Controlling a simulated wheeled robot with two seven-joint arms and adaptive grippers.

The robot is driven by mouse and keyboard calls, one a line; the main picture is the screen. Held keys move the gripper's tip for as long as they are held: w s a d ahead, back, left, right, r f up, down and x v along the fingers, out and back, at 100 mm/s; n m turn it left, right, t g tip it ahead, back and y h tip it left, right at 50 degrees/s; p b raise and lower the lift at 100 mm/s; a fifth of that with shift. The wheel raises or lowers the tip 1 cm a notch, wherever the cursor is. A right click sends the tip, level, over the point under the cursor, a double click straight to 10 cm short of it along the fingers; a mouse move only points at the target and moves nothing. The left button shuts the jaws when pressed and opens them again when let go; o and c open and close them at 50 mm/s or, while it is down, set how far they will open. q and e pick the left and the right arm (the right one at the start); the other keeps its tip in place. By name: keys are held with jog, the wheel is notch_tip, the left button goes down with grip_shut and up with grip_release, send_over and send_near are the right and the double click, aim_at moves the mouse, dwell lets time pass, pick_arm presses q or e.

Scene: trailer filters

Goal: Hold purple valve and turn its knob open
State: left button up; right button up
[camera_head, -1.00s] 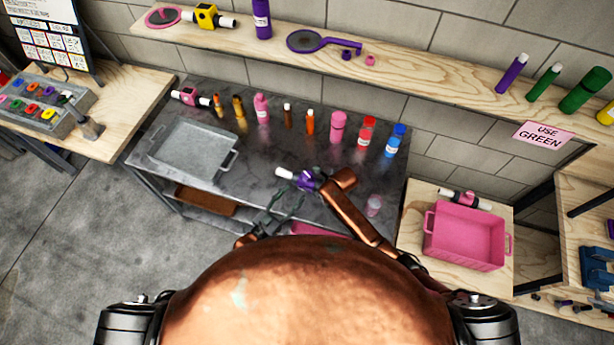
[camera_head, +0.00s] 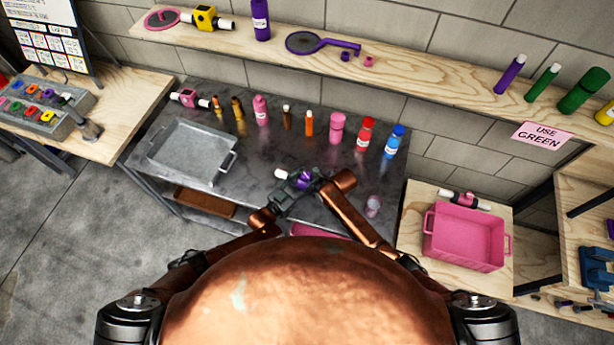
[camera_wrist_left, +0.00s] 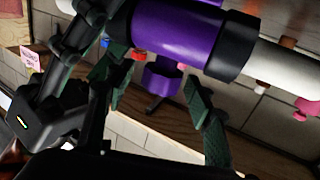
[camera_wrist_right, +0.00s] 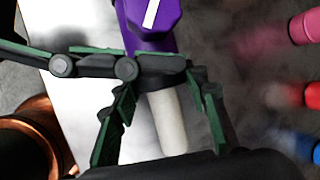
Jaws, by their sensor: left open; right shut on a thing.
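The purple valve (camera_head: 303,181), with a white pipe end (camera_head: 281,174), is held above the dark metal table. My right gripper (camera_head: 320,181) is shut on the valve; in the right wrist view, the fingers (camera_wrist_right: 162,92) flank its lower pipe (camera_wrist_right: 168,122). My left gripper (camera_head: 292,193) is open beside the valve. In the left wrist view, the purple body (camera_wrist_left: 185,38) crosses the top, and the purple knob (camera_wrist_left: 162,78) shows between my open left fingers (camera_wrist_left: 157,88). I cannot tell whether they touch the knob. Part of the valve is hidden by the grippers.
The table (camera_head: 250,165) carries a grey metal tray (camera_head: 157,157) at left and a row of several bottles along the back. A pink crate (camera_head: 464,262) stands on a wooden table at right. A wooden shelf (camera_head: 420,62) runs behind.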

pick_arm(q)
jog(key=shift+w+d, duration=0.15)
jog(key=shift+w, duration=0.05)
jog(key=shift+c, duration=0.6)
jog(key=c, duration=1.1)
